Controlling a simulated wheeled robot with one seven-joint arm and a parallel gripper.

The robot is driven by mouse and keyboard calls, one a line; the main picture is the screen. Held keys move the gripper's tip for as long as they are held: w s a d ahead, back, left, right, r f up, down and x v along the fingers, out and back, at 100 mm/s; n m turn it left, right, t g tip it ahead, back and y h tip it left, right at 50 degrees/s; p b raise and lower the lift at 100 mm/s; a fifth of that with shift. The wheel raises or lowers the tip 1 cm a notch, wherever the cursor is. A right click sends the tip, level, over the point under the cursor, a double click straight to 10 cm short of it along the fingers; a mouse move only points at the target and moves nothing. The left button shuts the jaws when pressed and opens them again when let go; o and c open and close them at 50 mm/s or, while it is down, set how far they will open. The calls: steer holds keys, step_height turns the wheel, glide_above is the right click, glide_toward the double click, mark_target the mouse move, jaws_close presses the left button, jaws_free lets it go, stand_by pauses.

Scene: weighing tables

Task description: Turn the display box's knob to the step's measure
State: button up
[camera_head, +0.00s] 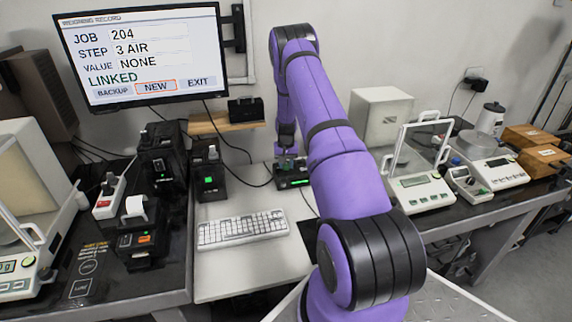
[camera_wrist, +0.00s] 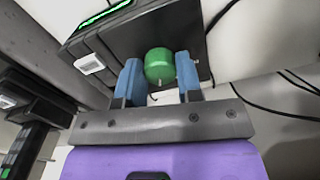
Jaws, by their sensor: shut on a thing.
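The display box (camera_head: 294,178) is a small black box with a lit green strip, standing on the white table beyond the keyboard. In the wrist view the box (camera_wrist: 112,45) fills the upper middle, with its green display (camera_wrist: 105,12) at the top edge. The green knob (camera_wrist: 159,66) sticks out from its face. My gripper (camera_wrist: 158,82) has its two blue fingers on either side of the knob, shut on it. In the head view my arm partly hides the box, and the knob cannot be made out clearly. The display's reading is not legible.
A monitor (camera_head: 140,52) shows job 204, step 3 AIR, value NONE, LINKED. A white keyboard (camera_head: 242,229) lies in front of the box. A black device with a green light (camera_head: 209,180) stands left of it. A balance (camera_head: 415,180) stands at right. Cables run behind the box.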

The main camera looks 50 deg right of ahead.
mark_target(286, 164)
steer(key=m, duration=0.3)
steer(key=shift+m, duration=0.3)
steer(key=shift+w+m, duration=0.1)
steer(key=shift+m, duration=1.6)
steer(key=o, duration=0.9)
steer(key=shift+o, duration=0.2)
step_height(286, 164, up, 11)
steer(key=shift+f, duration=0.1)
